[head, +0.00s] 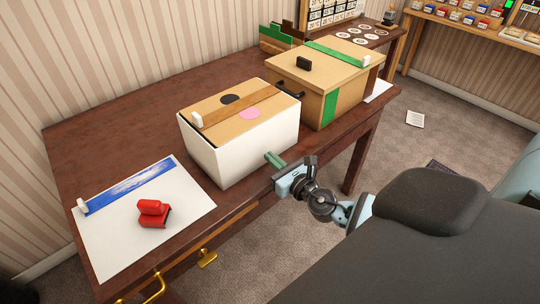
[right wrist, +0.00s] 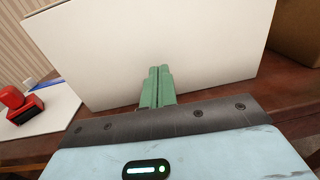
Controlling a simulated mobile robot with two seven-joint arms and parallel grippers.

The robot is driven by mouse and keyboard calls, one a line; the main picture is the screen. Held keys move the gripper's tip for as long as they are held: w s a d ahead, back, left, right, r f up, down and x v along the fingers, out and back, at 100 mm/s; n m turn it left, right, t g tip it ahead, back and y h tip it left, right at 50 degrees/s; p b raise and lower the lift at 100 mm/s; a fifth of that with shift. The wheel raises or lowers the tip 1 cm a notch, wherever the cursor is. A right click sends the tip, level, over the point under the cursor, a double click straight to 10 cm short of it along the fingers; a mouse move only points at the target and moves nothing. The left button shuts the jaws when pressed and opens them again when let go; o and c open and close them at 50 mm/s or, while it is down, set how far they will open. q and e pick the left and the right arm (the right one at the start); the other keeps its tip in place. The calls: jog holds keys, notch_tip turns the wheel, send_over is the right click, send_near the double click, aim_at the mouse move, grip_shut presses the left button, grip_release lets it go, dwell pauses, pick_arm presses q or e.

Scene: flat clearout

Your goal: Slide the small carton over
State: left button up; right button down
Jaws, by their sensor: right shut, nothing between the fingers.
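A white-sided carton (head: 235,148) with a tan top stands on the brown table. Its top carries a wooden strip, a black spot and a pink spot. A larger tan carton (head: 345,92) with green bands stands behind it to the right. My right gripper (head: 274,159) is at the white carton's front side, near its right end, with its green fingers shut and empty. In the right wrist view the fingers (right wrist: 157,86) point at the carton's white face (right wrist: 200,45); I cannot tell whether they touch it. My left gripper is not in view.
A white sheet (head: 110,240) with a blue strip lies at the table's left, with a red object (head: 153,213) on it. Round labels (head: 345,35) lie beyond the tan carton. The table's front has brass handles (head: 207,258).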

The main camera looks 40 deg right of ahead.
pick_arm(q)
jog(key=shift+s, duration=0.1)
pick_arm(e)
jog(key=shift+w, duration=0.85)
jog(key=shift+w, duration=0.1)
